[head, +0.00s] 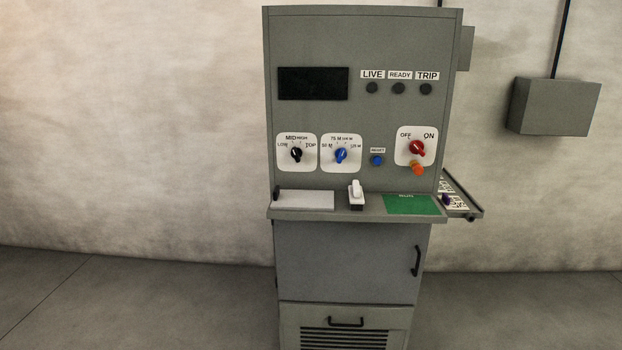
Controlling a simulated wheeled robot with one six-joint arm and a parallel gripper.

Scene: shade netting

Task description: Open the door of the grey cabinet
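The grey cabinet (452,100) stands against the wall in the middle of the head view. Its door (340,262) is a dark grey panel below the shelf and looks shut. A black vertical handle (416,261) is on the door's right side. My gripper is not in view.
A shelf (345,214) juts out above the door, carrying a white lever (356,193) and a green pad (411,204). A side tray (463,200) sticks out at right. Below the door is a vented panel (290,325) with a handle (346,321). The floor at left is clear.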

